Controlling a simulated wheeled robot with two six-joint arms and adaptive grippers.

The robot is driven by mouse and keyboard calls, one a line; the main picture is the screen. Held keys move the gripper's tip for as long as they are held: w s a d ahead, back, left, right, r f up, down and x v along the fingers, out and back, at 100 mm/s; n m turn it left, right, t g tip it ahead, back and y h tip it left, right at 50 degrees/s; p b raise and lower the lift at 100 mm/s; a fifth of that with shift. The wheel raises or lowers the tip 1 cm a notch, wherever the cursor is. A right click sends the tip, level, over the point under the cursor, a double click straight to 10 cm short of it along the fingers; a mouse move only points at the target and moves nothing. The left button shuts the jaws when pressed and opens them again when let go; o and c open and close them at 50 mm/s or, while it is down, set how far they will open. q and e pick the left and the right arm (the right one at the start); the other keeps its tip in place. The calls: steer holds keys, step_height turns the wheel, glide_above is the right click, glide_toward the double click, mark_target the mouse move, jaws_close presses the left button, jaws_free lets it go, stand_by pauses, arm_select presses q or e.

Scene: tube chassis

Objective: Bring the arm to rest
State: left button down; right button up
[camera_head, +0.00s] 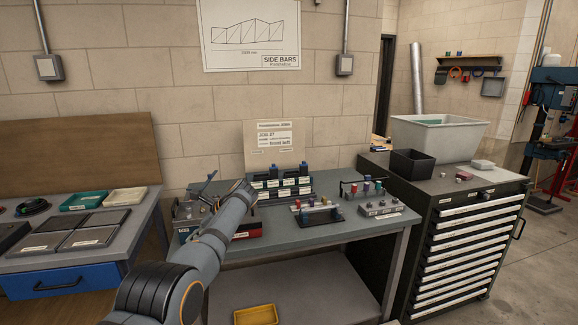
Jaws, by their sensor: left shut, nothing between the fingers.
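My left arm comes in from the lower left and reaches over the middle workbench (345,235). My right gripper is not in view.
A labelled rack (285,187), a dark stand with coloured pieces (318,210) and a grey block (381,208) stand on the bench. A job card (274,140) stands behind. A drawer cabinet (470,235) is at right, a side table (125,250) at left.

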arm_select(q)
steer(key=s+f+n+h, duration=0.2)
steer(key=s+f, duration=0.1)
steer(key=f, duration=1.2)
steer(key=s+f+n+h, duration=0.1)
steer(key=s+f+h, duration=0.15)
steer(key=f, duration=1.35)
steer(key=s+d+f+n+p, duration=0.1)
steer(key=s+d+f+n, duration=0.15)
steer(key=s+f, duration=0.85)
steer(key=s+f+n+h, duration=0.2)
steer(key=s+f+n, duration=0.2)
steer(key=s+f, duration=0.75)
steer(key=s+a+f+n, duration=0.1)
steer(key=s+f+n, duration=0.2)
steer(key=s, duration=0.7)
steer(key=s+a+f+n+h, duration=0.1)
steer(key=s+f+n, duration=0.2)
steer(key=s, duration=0.7)
steer(key=s+a+f+n+h+p, duration=0.1)
steer(key=s+f+n, duration=0.2)
steer(key=s, duration=0.7)
steer(key=shift+s, duration=0.4)
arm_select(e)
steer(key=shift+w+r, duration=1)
arm_select(q)
steer(key=shift+f+n, duration=0.1)
steer(key=shift+n, duration=0.15)
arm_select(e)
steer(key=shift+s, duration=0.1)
